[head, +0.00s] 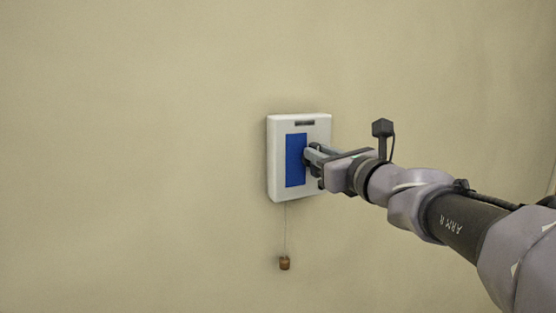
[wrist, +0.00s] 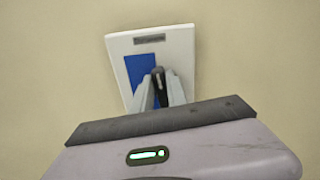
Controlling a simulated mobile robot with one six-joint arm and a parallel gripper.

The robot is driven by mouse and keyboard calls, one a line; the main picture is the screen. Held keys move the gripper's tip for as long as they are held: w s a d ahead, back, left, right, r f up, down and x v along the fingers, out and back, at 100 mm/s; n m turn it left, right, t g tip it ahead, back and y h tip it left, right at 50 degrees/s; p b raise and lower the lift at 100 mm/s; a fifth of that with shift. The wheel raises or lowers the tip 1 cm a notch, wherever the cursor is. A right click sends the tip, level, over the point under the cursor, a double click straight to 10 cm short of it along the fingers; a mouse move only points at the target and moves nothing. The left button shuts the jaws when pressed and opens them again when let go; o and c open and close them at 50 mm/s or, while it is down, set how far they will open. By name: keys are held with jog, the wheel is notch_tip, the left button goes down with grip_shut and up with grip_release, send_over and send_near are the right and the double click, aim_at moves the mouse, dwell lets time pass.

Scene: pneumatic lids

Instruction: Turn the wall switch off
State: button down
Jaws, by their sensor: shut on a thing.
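The wall switch (head: 274,180) is a white box with a blue panel (head: 294,162) on its front and a small dark strip near its top. It also shows tilted in the wrist view (wrist: 179,48). My gripper (head: 308,154) reaches in from the right, with its fingertips at the right side of the blue panel. In the wrist view its fingers are shut on a dark lever (wrist: 158,76) that stands out from the switch. The fingers hide much of the lever, and I cannot tell which position it is in.
A thin cord hangs below the switch with a small brown weight (head: 285,263) at its end. The beige wall (head: 130,150) around the switch is bare. My arm fills the right side of the head view.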

jog(key=n+b, duration=0.4)
jog(key=b, duration=0.1)
jog(key=a+f+n+b, duration=0.1)
jog(key=n+b, duration=0.9)
jog(key=shift+s+a+f+b, duration=0.25)
jog(key=shift+f+b, duration=0.05)
jog(key=shift+f, duration=0.1)
jog(key=shift+n+b, duration=1)
jog(key=shift+n, duration=0.2)
jog(key=c, duration=1.3)
grip_release()
jog(key=shift+f, duration=0.1)
